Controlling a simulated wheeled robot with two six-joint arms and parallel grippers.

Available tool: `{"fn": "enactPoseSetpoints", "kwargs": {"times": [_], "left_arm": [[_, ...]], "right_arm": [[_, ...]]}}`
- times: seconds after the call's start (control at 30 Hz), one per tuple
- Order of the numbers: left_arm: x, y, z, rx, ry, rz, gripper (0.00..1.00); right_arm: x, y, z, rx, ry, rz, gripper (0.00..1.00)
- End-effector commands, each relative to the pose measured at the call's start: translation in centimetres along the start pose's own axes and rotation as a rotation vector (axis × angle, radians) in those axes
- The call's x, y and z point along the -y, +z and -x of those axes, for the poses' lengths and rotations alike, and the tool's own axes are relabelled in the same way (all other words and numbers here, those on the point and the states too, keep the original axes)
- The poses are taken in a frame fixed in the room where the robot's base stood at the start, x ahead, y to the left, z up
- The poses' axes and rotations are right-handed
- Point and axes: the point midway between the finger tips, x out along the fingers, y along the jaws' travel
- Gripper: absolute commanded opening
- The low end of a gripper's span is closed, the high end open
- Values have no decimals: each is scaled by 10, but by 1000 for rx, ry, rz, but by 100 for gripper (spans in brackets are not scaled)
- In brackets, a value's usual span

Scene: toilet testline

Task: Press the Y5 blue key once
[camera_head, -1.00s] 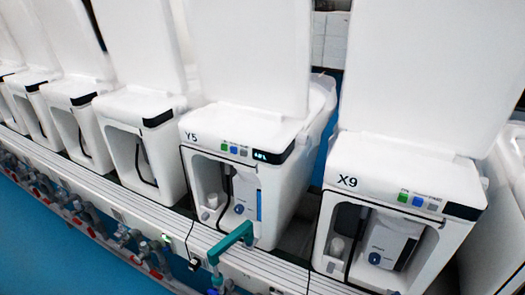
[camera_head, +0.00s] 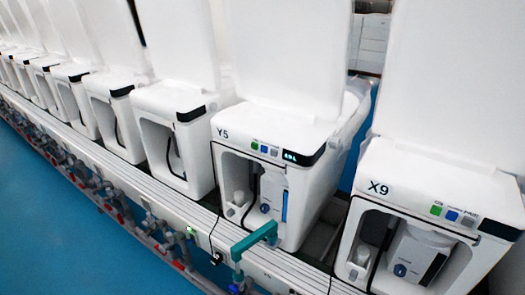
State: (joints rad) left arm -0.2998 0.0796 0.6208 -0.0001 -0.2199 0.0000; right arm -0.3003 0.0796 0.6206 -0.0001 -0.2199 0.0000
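The Y5 toilet unit (camera_head: 232,118) stands in the middle of the head view, white, with its lid up. On its front upper edge is a row of small keys: a green one, the blue key (camera_head: 264,149) in the middle, and a grey one. A dark display with lit characters is to their right. Neither gripper is in view, and nothing touches the blue key.
The X9 unit (camera_head: 440,190) stands at the right with similar green, blue and grey keys. A teal pipe handle (camera_head: 255,240) rises in front of Y5. A white rail (camera_head: 150,190) with pipes runs along the row. Blue floor (camera_head: 60,240) is clear at left.

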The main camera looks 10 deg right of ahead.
Motion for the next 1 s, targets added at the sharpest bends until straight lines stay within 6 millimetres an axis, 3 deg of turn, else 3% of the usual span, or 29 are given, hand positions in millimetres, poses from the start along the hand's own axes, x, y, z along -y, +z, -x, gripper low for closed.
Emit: {"fn": "enactPoseSetpoints", "kwargs": {"times": [0.03, 0.13, 1.0], "left_arm": [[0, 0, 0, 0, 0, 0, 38], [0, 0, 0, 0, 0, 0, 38], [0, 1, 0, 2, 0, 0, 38]], "right_arm": [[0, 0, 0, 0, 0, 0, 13], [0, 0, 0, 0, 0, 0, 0], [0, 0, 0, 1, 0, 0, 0]]}}
